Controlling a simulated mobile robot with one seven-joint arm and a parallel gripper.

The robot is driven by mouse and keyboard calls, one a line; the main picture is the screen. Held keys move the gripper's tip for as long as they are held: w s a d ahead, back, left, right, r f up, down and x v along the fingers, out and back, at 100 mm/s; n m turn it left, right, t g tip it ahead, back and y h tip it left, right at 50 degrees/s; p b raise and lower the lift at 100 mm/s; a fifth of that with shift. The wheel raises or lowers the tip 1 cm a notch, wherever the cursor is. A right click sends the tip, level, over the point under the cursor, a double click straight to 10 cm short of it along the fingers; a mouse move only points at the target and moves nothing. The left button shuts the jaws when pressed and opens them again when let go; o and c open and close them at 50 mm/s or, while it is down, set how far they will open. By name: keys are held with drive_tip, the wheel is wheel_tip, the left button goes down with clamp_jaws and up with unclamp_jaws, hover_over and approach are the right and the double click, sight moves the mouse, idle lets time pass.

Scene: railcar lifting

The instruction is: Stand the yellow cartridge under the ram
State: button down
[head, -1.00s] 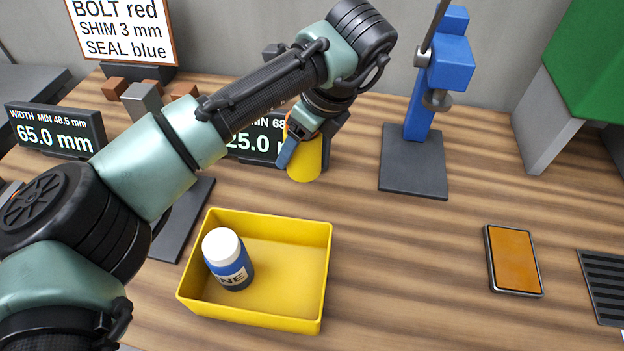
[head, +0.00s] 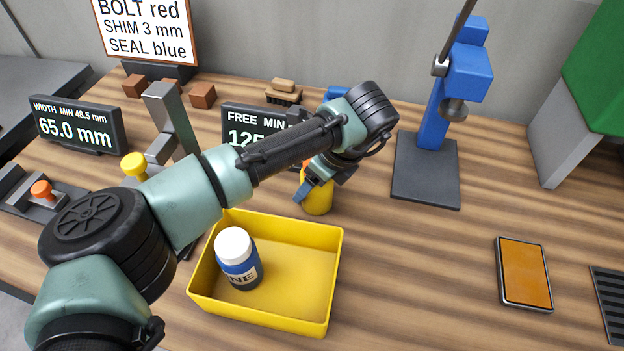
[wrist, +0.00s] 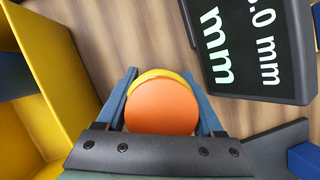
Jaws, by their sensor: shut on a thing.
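The yellow cartridge (head: 318,201) has an orange top and is upright between my fingers, behind the yellow tray. My gripper (head: 310,185) is shut on it from above; its blue fingers sit on both sides of it in the wrist view (wrist: 165,103). I cannot tell whether its base touches the table. The blue press (head: 432,120) stands to the right, with its grey ram (head: 454,108) over a dark base plate (head: 425,186). The base plate is bare. The cartridge is left of the base plate and apart from it.
The yellow tray (head: 335,285) holds a blue bottle with a white cap (head: 236,258). A display (head: 243,120) stands behind my arm. An orange-screened device (head: 524,273) lies at the right. The wood between cartridge and base plate is clear.

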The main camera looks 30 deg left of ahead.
unclamp_jaws()
drive_tip(key=shift+r, duration=0.1)
drive_tip(key=v, duration=1.2)
drive_tip(key=shift+r, duration=0.1)
